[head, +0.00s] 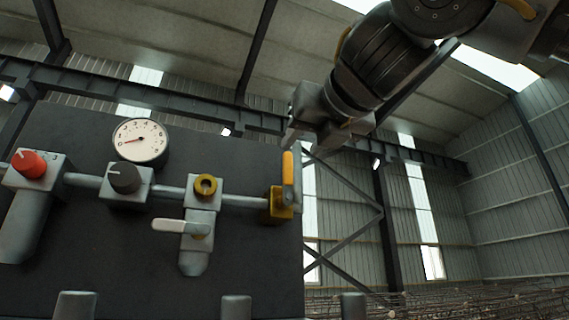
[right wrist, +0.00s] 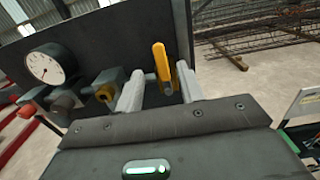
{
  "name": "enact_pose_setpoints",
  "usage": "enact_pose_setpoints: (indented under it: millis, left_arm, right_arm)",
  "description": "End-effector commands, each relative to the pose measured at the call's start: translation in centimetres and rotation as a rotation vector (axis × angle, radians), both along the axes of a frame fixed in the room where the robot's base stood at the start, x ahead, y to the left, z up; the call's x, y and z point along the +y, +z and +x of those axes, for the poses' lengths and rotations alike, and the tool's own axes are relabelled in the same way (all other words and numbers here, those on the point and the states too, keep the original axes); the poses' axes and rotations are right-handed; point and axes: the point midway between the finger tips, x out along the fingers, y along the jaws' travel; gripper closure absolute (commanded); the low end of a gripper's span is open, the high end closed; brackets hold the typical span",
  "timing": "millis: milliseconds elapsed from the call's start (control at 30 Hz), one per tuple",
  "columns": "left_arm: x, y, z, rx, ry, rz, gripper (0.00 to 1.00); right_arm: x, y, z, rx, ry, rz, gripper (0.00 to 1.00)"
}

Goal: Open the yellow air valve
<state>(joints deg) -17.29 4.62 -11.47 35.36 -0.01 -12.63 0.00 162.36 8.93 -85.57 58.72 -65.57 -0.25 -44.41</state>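The yellow air valve (head: 279,204) sits at the right end of the pipe on the dark panel. Its yellow lever handle (head: 288,168) stands upright. In the right wrist view the handle (right wrist: 160,64) shows between the two fingers, with gaps on both sides. My right gripper (head: 306,142) is open and comes from the upper right, its fingers close by the handle's top end. In the right wrist view the gripper (right wrist: 158,88) has its fingers spread and holds nothing. My left gripper is in neither view.
Left along the pipe are a white-handled valve (head: 183,227), a yellow ring fitting (head: 206,185), a black knob (head: 125,178), a red knob (head: 29,164) and a round gauge (head: 140,140). The dark panel (head: 110,250) lies behind them. A rebar cage (right wrist: 255,35) stands beyond.

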Motion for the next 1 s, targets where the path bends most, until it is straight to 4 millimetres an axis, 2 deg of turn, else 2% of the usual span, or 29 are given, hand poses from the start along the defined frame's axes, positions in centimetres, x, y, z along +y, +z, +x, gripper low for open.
enact_pose_setpoints:
  millis: [300, 500, 667, 933, 1000]
  left_arm:
    - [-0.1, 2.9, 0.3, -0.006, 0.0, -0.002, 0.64]
    - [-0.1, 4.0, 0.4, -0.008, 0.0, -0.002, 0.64]
    - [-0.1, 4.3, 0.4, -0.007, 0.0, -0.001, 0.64]
    - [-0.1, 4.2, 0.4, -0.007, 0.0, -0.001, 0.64]
    - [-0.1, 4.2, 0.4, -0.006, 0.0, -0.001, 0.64]
  right_arm:
    - [2.3, 0.3, 5.6, 0.005, 0.0, 0.0, 0.62]
    - [3.3, 0.2, 8.0, 0.004, 0.001, 0.001, 0.62]
    - [3.6, 0.1, 8.7, 0.003, 0.001, 0.001, 0.62]
    - [3.6, 0.0, 8.8, 0.002, 0.001, 0.001, 0.62]
    - [3.6, 0.0, 8.8, 0.002, 0.001, 0.001, 0.71]
